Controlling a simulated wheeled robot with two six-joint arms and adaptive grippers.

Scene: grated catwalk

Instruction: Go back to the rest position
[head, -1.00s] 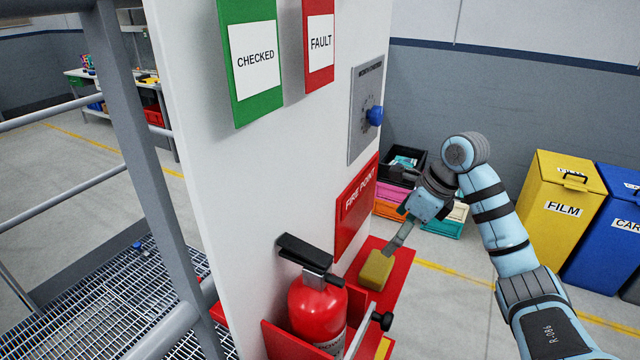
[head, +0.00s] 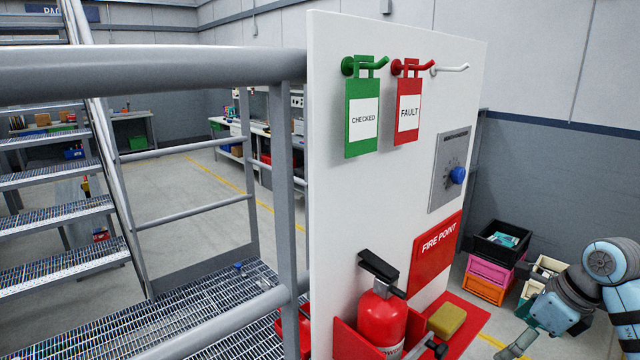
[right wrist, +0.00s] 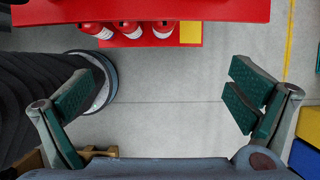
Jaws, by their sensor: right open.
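My right gripper (head: 512,347) is at the lower right of the head view, in front and to the right of the red shelf (head: 474,322). In the right wrist view its two fingers (right wrist: 158,100) are spread wide with nothing between them but bare floor. My right arm comes in at the right edge, mostly cut off. My left gripper is not in view. A yellow block (head: 446,320) rests on the red shelf, apart from my gripper.
A white panel (head: 330,170) carries a green CHECKED tag (head: 361,125), a red FAULT tag (head: 407,115) and a blue-knobbed dial (head: 457,175). A red extinguisher (head: 382,320) stands below. A grey railing (head: 150,75) crosses the left. Stacked crates (head: 488,275) stand behind.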

